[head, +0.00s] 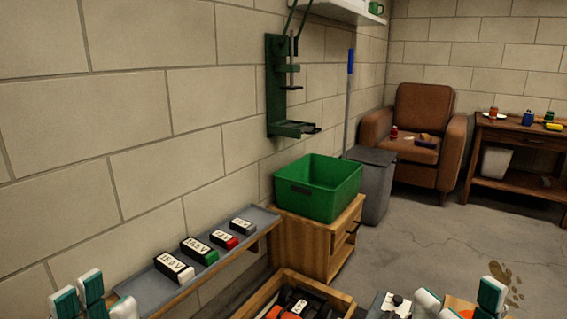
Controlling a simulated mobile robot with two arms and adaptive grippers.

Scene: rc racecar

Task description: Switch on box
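A green open-topped box (318,188) sits on a small wooden cabinet (300,240) in the middle of the head view. Several small black blocks with pale labels stand in a row on a grey wall shelf (150,290). One has a white end (174,267), one a green end (200,251), one a red end (224,239) and one is all dark (243,226). I cannot tell which thing is the task's box. My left gripper (108,300), at the bottom left near the shelf's front end, is open and empty. My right gripper (460,299), at the bottom right, is open, its lower part cut off.
A wooden crate (338,296) with black and orange items lies at the bottom centre. A green press-like tool (277,90) hangs on the wall. A grey bin (372,185), brown armchair (424,110) and wooden table (510,133) stand behind.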

